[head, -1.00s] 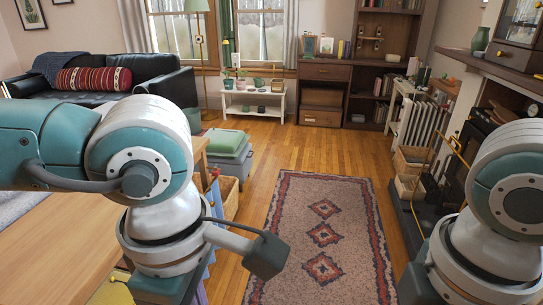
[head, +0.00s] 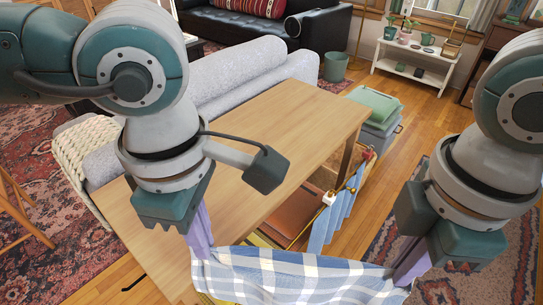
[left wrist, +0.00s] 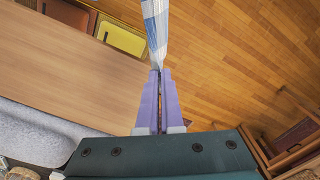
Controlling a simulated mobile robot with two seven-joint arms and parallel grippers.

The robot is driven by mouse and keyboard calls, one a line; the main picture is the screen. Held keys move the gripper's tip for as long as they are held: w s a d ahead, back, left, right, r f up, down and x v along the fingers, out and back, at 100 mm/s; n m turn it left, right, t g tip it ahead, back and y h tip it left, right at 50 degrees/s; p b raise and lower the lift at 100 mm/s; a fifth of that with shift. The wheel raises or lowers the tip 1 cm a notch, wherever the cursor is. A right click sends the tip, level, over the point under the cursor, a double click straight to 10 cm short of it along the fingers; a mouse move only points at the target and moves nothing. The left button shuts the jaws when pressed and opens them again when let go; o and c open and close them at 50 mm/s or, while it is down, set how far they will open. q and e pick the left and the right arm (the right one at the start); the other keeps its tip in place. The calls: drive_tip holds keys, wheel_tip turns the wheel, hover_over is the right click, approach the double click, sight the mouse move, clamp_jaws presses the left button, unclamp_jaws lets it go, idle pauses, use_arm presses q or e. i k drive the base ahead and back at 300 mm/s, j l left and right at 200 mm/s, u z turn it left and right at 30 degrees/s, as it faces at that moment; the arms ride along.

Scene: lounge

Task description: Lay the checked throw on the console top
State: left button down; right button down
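The checked throw (head: 295,277), blue and white, hangs stretched between my two grippers at the bottom of the head view, in front of the console's near long side. My left gripper (head: 202,254) is shut on its left corner, close to the console edge. In the left wrist view the purple fingers (left wrist: 157,80) are closed on a narrow strip of the throw (left wrist: 155,30). My right gripper (head: 403,278) is shut on the right corner, out over the floor. The console top (head: 275,130) is bare light wood. The throw's lower part is cut off by the frame.
A grey sofa (head: 250,75) stands along the console's far side, with a cream knitted blanket (head: 85,155) at its left end. Shelves under the console hold boxes (head: 295,212) and a hanging blue cloth (head: 335,215). Grey-green bins (head: 375,110) stand beyond the console's far end.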

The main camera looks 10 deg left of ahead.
sight(307, 123)
drive_tip(key=i+u, duration=0.5)
drive_tip(key=i+l+u, duration=0.1)
drive_tip(key=i+u, duration=0.2)
drive_tip(key=u, duration=0.15)
drive_tip(key=i+l+u, duration=0.3)
drive_tip(key=u, duration=0.2)
drive_tip(key=i+l+u, duration=0.5)
drive_tip(key=k+j, duration=0.05)
drive_tip(key=k, duration=0.05)
